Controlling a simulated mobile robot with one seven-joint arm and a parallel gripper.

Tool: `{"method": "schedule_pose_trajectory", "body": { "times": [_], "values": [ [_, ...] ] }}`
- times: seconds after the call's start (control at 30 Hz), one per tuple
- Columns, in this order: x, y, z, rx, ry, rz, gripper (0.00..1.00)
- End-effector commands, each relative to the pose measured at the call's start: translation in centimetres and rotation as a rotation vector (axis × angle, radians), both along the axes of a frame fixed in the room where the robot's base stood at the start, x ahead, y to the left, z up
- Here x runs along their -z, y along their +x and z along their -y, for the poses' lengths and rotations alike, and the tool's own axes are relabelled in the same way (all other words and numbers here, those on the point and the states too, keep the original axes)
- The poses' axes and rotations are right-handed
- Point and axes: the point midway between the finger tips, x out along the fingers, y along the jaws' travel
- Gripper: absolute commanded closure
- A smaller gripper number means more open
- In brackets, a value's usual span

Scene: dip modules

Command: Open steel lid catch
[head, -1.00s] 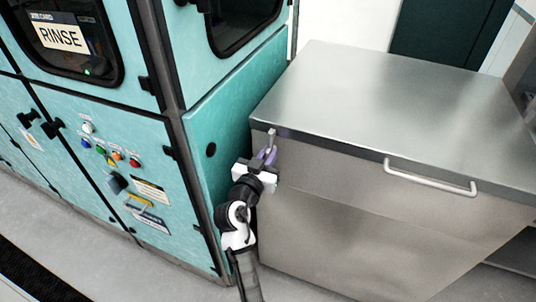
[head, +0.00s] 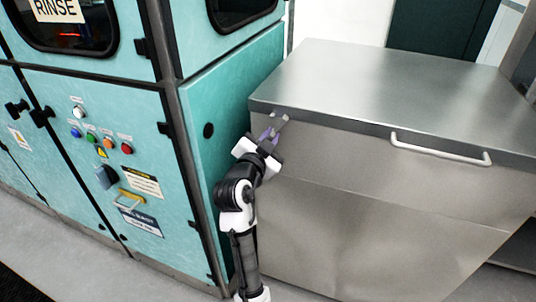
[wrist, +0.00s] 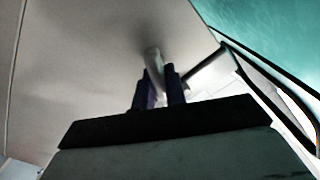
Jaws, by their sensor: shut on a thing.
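The steel lid catch (head: 283,118) is a small light metal lever at the left end of the steel bin's front edge, just under the lid (head: 385,85). It leans up and to the right. My gripper (head: 269,133) is at it, its purple fingers shut on the catch. In the wrist view the catch (wrist: 153,60) rises as a pale rod between the two dark fingers (wrist: 160,90). Its lower part is hidden by the fingers. The lid lies flat and closed on the bin (head: 370,210).
A pale bar handle (head: 440,149) sticks out from the lid's front edge, right of the catch. A teal machine (head: 215,120) stands close on the left of my gripper and arm. The floor in front of the machine looks clear.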

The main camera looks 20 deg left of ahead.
Motion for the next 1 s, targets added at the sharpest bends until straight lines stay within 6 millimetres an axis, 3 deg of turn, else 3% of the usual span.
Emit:
{"method": "schedule_pose_trajectory", "body": {
  "times": [0.03,0.5,1.0],
  "values": [
    [0.76,-0.05,0.01,0.0,0.048,0.005,1.0],
    [0.75,-0.05,0.26,-0.001,0.466,0.017,1.0],
    [0.62,-0.03,0.31,0.0,0.685,0.02,1.0]
  ]
}}
